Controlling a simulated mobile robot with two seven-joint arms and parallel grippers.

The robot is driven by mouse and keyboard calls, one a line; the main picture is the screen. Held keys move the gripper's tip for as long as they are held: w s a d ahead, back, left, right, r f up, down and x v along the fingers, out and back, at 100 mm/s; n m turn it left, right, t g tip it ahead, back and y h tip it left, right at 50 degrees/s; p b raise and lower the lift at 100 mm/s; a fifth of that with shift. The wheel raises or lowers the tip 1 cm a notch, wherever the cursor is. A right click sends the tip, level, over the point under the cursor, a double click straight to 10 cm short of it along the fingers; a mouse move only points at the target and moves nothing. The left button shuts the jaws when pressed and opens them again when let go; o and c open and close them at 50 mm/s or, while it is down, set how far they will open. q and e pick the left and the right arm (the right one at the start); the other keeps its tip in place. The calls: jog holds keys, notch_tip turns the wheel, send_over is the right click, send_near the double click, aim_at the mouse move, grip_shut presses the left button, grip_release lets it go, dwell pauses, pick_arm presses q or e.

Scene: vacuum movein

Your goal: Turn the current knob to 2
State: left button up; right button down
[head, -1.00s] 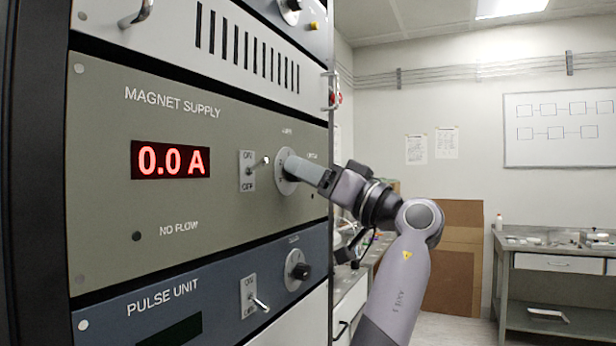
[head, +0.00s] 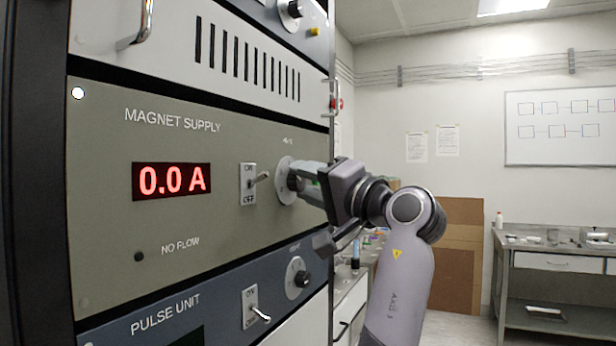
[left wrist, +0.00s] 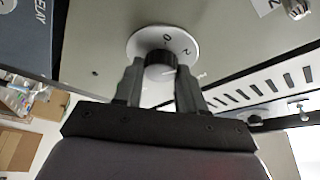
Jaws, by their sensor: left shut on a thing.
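The grey-green magnet supply panel (head: 110,215) has a red display (head: 172,181) reading 0.0 A. To the display's right are an ON/OFF toggle switch (head: 248,185) and the pale current dial (head: 284,172). My left gripper (head: 300,180) is at the dial and hides most of it in the head view. In the left wrist view, the black knob (left wrist: 160,58) sits between the two fingers of my left gripper (left wrist: 160,75), which is shut on it. Around the knob, the white dial plate (left wrist: 140,42) shows a 0 and a 2. The knob's pointer cannot be made out. My right gripper is not in view.
The blue pulse unit (head: 225,290) sits below with its own switch and knob (head: 298,278). A vented white panel (head: 180,60) with a metal handle (head: 137,28) is above. A bench (head: 560,245) stands at the far right.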

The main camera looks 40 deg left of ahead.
pick_arm(q)
jog(key=shift+m, duration=0.3)
jog(key=o, duration=1.1)
jog(key=shift+c, duration=0.2)
jog(key=d+f+b, duration=0.1)
jog(key=d, duration=0.6)
jog(key=shift+s+b, duration=0.15)
jog(key=shift+b, duration=0.15)
jog(key=shift+f, duration=0.1)
